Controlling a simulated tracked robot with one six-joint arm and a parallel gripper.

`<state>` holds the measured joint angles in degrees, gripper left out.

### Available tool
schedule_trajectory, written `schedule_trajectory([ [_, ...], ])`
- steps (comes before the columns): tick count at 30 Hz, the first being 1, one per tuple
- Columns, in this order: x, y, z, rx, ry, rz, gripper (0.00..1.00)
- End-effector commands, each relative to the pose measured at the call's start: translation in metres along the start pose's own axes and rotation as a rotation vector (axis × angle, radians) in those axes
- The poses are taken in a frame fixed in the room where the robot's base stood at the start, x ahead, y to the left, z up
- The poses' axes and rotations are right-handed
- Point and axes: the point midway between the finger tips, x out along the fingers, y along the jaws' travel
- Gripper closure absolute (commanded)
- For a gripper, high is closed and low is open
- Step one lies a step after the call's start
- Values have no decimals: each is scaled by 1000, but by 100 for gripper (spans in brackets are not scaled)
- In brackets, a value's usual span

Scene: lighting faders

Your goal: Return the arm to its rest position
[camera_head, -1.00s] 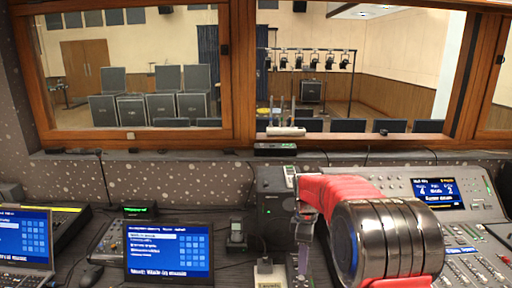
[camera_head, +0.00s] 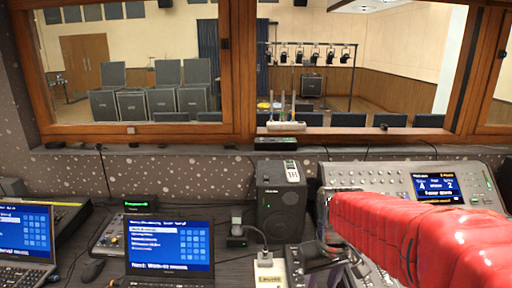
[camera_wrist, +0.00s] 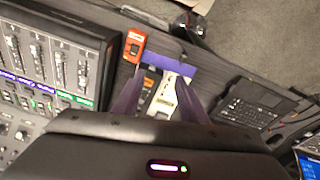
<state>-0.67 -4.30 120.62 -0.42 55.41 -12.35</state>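My red arm reaches in from the right side of the head view, over the lighting console (camera_head: 395,182). My gripper (camera_head: 318,262) is at its far end, low and just right of the picture's middle; its fingers are small and partly hidden there. In the wrist view, the two purple fingers of my gripper (camera_wrist: 160,95) stand apart with a gap between them, and I see nothing held. The console with its faders (camera_wrist: 62,62) lies to the left of the fingers in the wrist view.
A black speaker box (camera_head: 283,200) stands behind my gripper. A white labelled box (camera_head: 268,272) with a plug is to its left. A laptop (camera_head: 168,248) and a second laptop (camera_head: 22,240) are farther left. The wrist view shows a small orange-red device (camera_wrist: 134,46). A window ledge runs behind.

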Motion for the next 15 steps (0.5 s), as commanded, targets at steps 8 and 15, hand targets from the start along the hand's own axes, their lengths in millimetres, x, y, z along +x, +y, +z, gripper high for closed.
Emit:
schedule_trajectory([
  [8, -20, -10, 48, 149, 74, 9, 61],
  [15, -32, -18, 85, 220, 141, 12, 61],
])
